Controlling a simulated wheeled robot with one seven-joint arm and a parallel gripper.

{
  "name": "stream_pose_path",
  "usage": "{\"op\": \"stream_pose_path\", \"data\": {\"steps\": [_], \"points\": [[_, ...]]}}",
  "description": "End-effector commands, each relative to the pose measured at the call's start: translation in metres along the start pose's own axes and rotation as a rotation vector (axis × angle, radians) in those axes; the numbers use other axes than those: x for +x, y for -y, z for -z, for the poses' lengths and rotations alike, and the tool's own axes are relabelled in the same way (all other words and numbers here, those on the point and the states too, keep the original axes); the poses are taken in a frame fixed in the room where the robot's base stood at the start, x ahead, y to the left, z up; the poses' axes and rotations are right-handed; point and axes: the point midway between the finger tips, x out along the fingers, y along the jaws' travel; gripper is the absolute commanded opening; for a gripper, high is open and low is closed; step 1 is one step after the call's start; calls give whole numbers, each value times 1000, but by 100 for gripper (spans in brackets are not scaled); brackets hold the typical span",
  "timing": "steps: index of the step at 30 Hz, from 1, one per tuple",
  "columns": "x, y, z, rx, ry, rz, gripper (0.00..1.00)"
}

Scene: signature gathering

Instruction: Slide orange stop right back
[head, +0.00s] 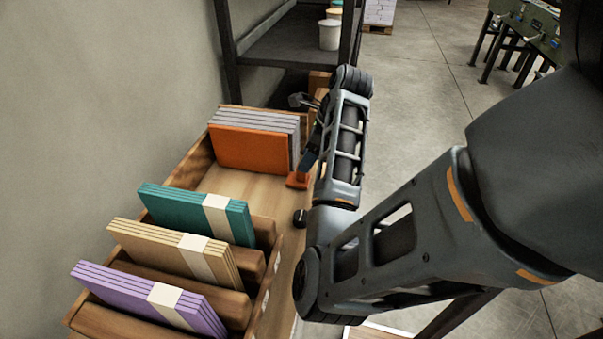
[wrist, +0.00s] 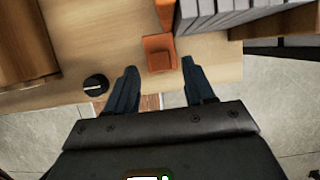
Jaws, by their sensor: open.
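The orange stop (head: 297,181) is a small block at the right side of the wooden tray (head: 180,152), near the orange front board (head: 247,150) of the far stack. In the wrist view the orange stop (wrist: 159,53) lies on bare wood. My gripper (wrist: 159,68) is open, with one dark finger on each side of the stop's near end and visible gaps between. The stop's main part is at or just beyond the fingertips. Whether the fingers touch it cannot be told. In the head view my arm hides most of the gripper.
Grey boards (wrist: 215,12) stand behind the orange one. Teal (head: 180,210), tan (head: 155,245) and purple (head: 125,287) banded stacks lean nearer in the tray. A black knob (wrist: 95,85) sits left of my fingers. A dark shelf (head: 290,40) stands beyond; open floor lies right.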

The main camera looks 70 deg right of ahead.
Motion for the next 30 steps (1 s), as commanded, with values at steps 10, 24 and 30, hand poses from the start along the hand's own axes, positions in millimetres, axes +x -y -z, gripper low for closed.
{"op": "stream_pose_path", "data": {"steps": [10, 24, 30], "points": [[42, -1, 0, -3, -1, -3, 53], [48, 0, 0, -1, -1, 1, 41], [48, 0, 0, -1, -1, 0, 22]]}}
